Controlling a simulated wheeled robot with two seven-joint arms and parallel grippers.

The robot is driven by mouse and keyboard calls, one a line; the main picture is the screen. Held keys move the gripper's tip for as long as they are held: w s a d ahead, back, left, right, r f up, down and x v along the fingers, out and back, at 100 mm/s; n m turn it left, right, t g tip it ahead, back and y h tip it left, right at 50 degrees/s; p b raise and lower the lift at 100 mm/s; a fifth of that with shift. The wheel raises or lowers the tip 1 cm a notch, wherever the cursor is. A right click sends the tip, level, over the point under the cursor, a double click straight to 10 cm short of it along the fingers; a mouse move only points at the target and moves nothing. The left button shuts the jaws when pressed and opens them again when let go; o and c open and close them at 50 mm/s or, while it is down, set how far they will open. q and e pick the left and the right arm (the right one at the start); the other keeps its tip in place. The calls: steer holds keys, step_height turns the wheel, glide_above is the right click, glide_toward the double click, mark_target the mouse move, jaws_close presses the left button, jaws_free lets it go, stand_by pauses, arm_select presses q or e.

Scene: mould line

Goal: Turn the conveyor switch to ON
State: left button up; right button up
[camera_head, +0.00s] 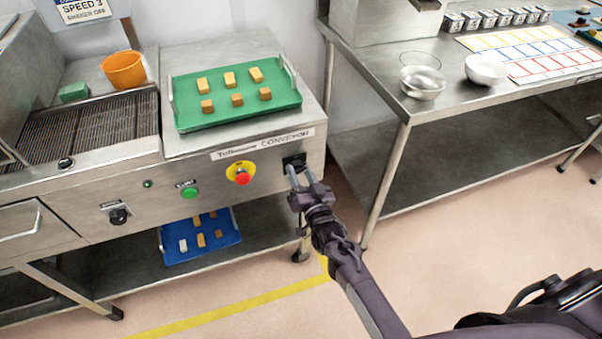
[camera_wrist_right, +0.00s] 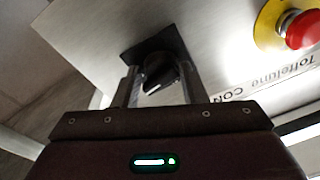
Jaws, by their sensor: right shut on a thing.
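The conveyor switch (camera_head: 293,160) is a black rotary knob on a dark square plate, at the right end of the steel machine's front panel, below a label ending in CONVEYOR. In the right wrist view the knob (camera_wrist_right: 160,72) sits between the two fingers, its pointer mark slanted. My right gripper (camera_head: 299,176) reaches up to the panel and is shut on the knob. In the head view the fingers partly hide the knob, and I cannot read any ON or OFF marks. My left gripper is not in view.
A red emergency button (camera_head: 242,177) on yellow is left of the switch, with a green button (camera_head: 190,192) and a black knob (camera_head: 119,215) further left. A green tray (camera_head: 240,118) with several blocks lies above. A steel table (camera_head: 400,112) stands right.

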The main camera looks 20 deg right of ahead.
steer(key=shift+s+a+f+m, duration=0.1)
steer(key=shift+a+f+m, duration=0.15)
steer(key=shift+m, duration=0.65)
steer(key=o, duration=0.7)
steer(key=shift+a+r, duration=0.1)
steer(key=shift+o, duration=0.7)
steer(key=shift+r, duration=0.15)
steer(key=s, duration=0.7)
steer(key=shift+s+d+f, duration=0.2)
steer(key=shift+s+f, duration=0.2)
steer(key=shift+f, duration=0.05)
